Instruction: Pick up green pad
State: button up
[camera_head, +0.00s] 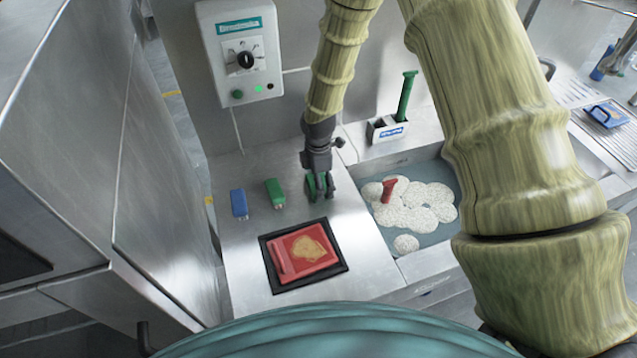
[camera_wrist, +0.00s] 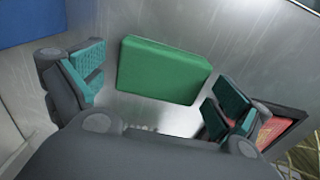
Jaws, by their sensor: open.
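The green pad (camera_head: 275,193) is a small block on the steel counter, to the left of my gripper (camera_head: 318,187). In the wrist view the green pad (camera_wrist: 163,70) lies flat, beyond and between the two teal-padded fingers of my gripper (camera_wrist: 160,90). My gripper points down and is open, with nothing between its fingertips. I see clear space between the fingers and the pad, so they look apart.
A blue block (camera_head: 239,203) stands left of the green pad. A red board with a brown stain in a black tray (camera_head: 331,277) lies in front. A foamy sink (camera_head: 432,236) is on the right. A control box (camera_head: 240,52) hangs on the wall behind.

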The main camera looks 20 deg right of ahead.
jog(key=shift+s+f, duration=0.15)
jog(key=shift+f, duration=0.45)
jog(key=c, duration=0.7)
jog(key=shift+r, duration=0.15)
jog(key=shift+r+b, duration=0.6)
jog(key=shift+r, duration=0.15)
jog(key=shift+r+b, duration=0.5)
jog(key=shift+r, duration=0.35)
jog(key=s+b, duration=0.1)
jog(key=s, duration=0.3)
jog(key=s+a+r+b, duration=0.1)
jog(key=s+b, duration=0.1)
jog(key=s, duration=0.3)
jog(key=s+a+b, duration=0.1)
jog(key=s+b, duration=0.1)
jog(key=s, duration=0.3)
jog(key=shift+s+a+r, duration=0.1)
jog(key=shift+s+r, duration=0.2)
jog(key=shift+s, duration=0.55)
